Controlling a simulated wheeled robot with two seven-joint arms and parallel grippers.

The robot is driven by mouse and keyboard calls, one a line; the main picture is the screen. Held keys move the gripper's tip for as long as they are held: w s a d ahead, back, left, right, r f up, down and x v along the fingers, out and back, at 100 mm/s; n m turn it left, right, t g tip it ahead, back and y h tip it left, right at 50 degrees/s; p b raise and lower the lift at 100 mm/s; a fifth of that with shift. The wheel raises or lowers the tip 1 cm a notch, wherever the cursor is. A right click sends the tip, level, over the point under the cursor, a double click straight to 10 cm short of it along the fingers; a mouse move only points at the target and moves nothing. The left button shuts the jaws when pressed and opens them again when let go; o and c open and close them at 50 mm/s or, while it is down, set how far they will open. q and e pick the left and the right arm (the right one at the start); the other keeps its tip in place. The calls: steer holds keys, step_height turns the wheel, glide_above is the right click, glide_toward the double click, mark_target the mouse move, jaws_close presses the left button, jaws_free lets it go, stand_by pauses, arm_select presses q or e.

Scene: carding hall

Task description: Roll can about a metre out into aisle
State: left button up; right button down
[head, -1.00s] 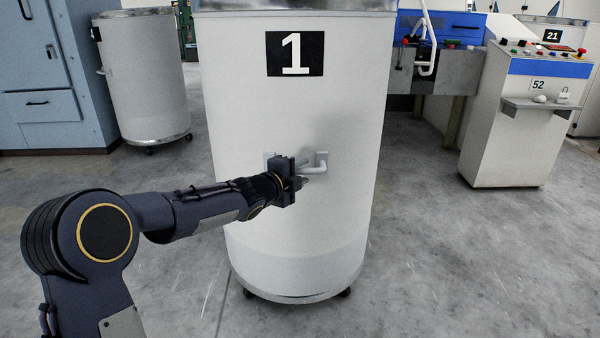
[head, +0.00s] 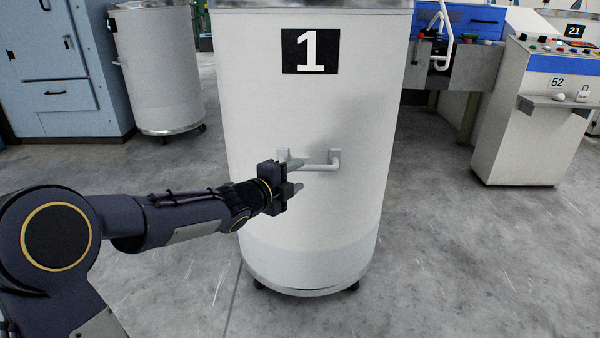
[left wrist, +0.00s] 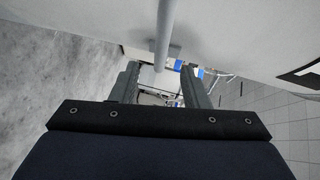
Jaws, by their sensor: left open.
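The can (head: 310,215) is a tall pale cylinder with a black "1" label, upright on small dark casters. A light U-shaped handle (head: 322,167) sticks out of its front; in the left wrist view the handle bar (left wrist: 165,28) comes down from the top, lined up between the fingertips. My left gripper (head: 297,179) is open and empty, just in front of the handle's left end and slightly below the bar. Its two fingers show apart in the left wrist view (left wrist: 160,70). Whether a finger touches the can is unclear. My right gripper is not in view.
A similar can (head: 158,75) stands behind at left, beside a blue-grey cabinet (head: 60,70). A control console (head: 530,115) marked 52 and a blue-topped machine (head: 455,65) stand at right. Grey concrete floor (head: 470,260) is clear in front and to the right.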

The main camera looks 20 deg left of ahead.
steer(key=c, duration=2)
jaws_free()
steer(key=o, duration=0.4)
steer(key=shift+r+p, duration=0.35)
arm_select(q)
steer(key=s+a+n+g+y, duration=0.2)
steer(key=s+a+n, duration=0.1)
steer(key=s+n, duration=0.4)
steer(key=s+a+n+g+y, duration=0.2)
steer(key=s+n, duration=0.3)
steer(key=s, duration=0.4)
steer(key=s+d+f+n+g+h+p, duration=0.1)
steer(key=s+d+f+n+g, duration=0.2)
steer(key=s, duration=0.7)
steer(key=s+d+f+n+g+h+p, duration=0.1)
steer(key=s+d+f+n, duration=0.4)
steer(key=s, duration=0.6)
steer(key=shift+n+g+h, duration=0.5)
steer(key=shift+n+g, duration=0.4)
steer(key=shift+n, duration=0.1)
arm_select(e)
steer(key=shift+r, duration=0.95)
arm_select(q)
steer(key=shift+c, duration=0.6)
